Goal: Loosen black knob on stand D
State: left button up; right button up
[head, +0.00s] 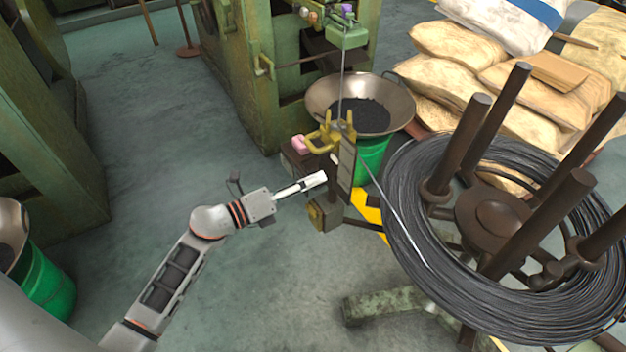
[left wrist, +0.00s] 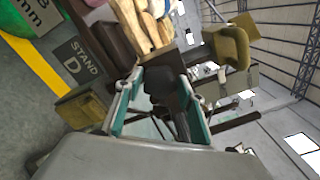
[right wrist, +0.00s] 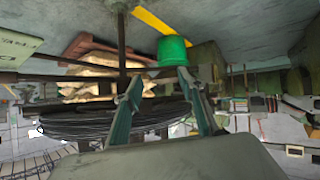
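Stand D (head: 347,165) is a dark post with yellow brackets at the top, left of the wire coil in the head view. Its label, reading "STAND D" (left wrist: 82,62), shows in the left wrist view. A black knob-like part (left wrist: 164,88) lies between the fingers of my left gripper (left wrist: 162,76); contact cannot be told. The fingers stand apart. In the head view my left gripper (head: 317,180) is beside the stand's post, and the knob is not clearly seen there. My right gripper (right wrist: 159,74) is open and empty; it is outside the head view.
A large wire coil (head: 415,235) on a post reel fills the right. A wire runs from it toward the stand. A metal bowl (head: 320,97) on a green bucket (head: 371,155) stands behind. Green machines (head: 245,85) and sacks (head: 455,45) lie beyond.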

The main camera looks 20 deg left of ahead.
pick_arm(q)
jog(key=shift+w+d, duration=0.3)
jog(key=shift+w, duration=0.05)
jog(key=c, duration=0.9)
jog(key=shift+o, duration=0.2)
